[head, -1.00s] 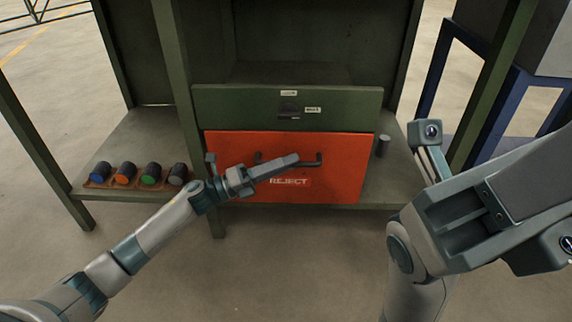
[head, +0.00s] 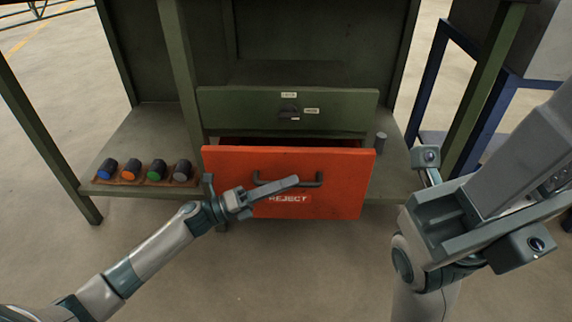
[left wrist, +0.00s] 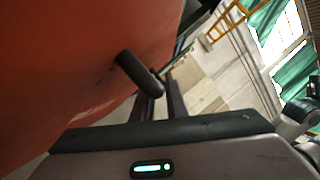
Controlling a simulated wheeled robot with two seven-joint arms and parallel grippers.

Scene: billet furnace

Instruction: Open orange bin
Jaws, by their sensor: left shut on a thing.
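The orange bin (head: 338,190) is a drawer front marked REJECT, standing out from the green cabinet with a dark gap along its top. Its dark bar handle (head: 318,180) runs across the front. My left gripper (head: 278,187) is at the handle and shut on it; its fingers cover part of the bar. In the left wrist view the handle (left wrist: 138,72) runs down to between the fingers (left wrist: 160,104), beside the orange face. My right gripper (head: 490,195) is close to the camera at the right, apart from the bin; its jaw state is unclear.
A closed green drawer (head: 345,108) sits above the bin. A tray with several coloured cylinders (head: 145,172) lies on the left shelf. A small grey cylinder (head: 380,141) stands right of the bin. The floor in front is clear.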

